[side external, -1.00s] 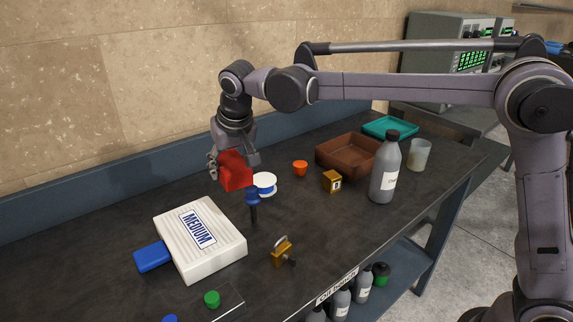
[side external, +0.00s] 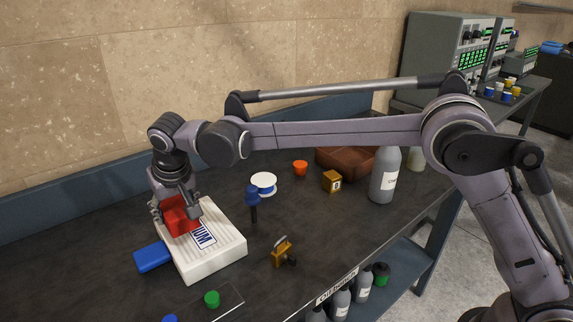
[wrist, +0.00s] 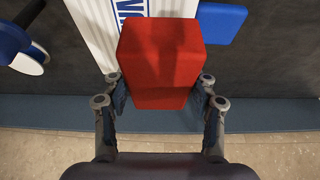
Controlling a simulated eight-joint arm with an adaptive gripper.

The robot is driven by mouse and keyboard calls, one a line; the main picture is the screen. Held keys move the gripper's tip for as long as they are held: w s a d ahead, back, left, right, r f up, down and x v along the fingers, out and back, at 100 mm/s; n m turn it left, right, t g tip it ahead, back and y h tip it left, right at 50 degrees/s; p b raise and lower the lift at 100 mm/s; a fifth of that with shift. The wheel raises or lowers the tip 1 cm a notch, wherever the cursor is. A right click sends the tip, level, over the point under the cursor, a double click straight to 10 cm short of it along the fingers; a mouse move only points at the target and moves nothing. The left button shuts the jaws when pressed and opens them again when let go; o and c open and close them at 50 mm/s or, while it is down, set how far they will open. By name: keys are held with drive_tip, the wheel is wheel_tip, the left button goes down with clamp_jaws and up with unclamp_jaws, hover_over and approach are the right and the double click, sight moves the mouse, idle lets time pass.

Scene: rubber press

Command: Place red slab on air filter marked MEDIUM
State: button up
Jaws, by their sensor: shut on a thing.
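The red slab (side external: 180,215) is a red block held between the fingers of my gripper (side external: 176,204). In the wrist view the red slab (wrist: 160,60) sits between the two fingers of my gripper (wrist: 159,92), one on each side. The white ribbed air filter (side external: 215,256) lies flat on the bench, its MEDIUM label partly hidden behind the slab and gripper. The filter (wrist: 98,30) also shows beyond the slab in the wrist view. The slab is over the filter's far left part; I cannot tell whether it touches it.
A blue block (side external: 153,257) lies against the filter's left side. A blue-handled tool (side external: 252,203), a white-and-blue spool (side external: 264,182) and a padlock (side external: 283,252) are to its right. A grey bottle (side external: 385,175) stands farther right. A wall runs behind the bench.

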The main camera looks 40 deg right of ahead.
drive_tip(key=shift+f, duration=2.05)
drive_tip(key=shift+f, duration=0.1)
drive_tip(key=o, duration=1.5)
drive_tip(key=shift+c, duration=0.2)
